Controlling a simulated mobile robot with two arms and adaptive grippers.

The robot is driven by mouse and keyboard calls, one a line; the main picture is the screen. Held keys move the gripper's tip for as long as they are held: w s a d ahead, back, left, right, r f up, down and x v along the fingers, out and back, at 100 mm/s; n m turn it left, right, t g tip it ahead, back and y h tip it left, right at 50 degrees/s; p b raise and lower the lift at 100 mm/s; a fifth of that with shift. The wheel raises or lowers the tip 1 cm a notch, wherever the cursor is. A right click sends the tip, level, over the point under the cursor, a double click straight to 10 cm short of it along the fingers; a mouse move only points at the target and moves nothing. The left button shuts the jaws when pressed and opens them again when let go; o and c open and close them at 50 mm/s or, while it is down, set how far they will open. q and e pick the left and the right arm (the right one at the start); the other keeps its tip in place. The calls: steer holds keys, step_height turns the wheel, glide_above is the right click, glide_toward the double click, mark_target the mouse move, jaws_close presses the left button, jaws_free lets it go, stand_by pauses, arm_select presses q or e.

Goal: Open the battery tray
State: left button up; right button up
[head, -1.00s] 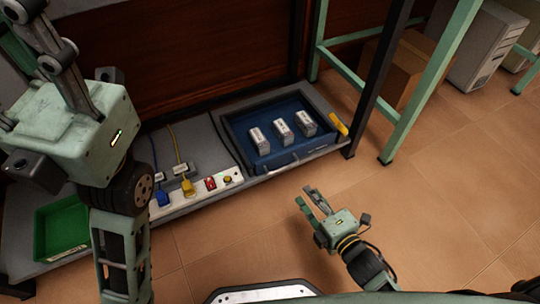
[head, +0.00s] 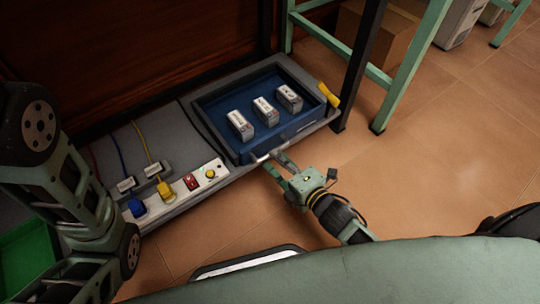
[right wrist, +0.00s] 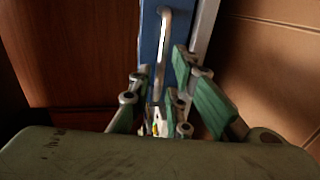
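The battery tray (head: 219,127) is a blue, open-topped tray in a grey frame on the low shelf. Three white batteries (head: 265,111) stand in it in a row. A pale bar handle (head: 262,156) is on its front; in the right wrist view the handle (right wrist: 163,45) runs upright along the blue front (right wrist: 149,40). My right gripper (head: 273,161) is at the handle, its fingers apart. In the right wrist view my right gripper (right wrist: 160,95) has a finger on either side of the handle's line; contact is unclear. My left gripper is out of view.
A white strip with a red switch (head: 191,181), a yellow knob (head: 210,173) and plugs lies left of the tray. A yellow item (head: 328,95) is at the tray's right. A green bin (head: 28,246) is at far left. The floor (head: 420,180) at right is clear.

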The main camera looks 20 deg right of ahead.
steer(key=shift+b+x, duration=0.7)
steer(key=shift+x, duration=1.15)
jaws_close()
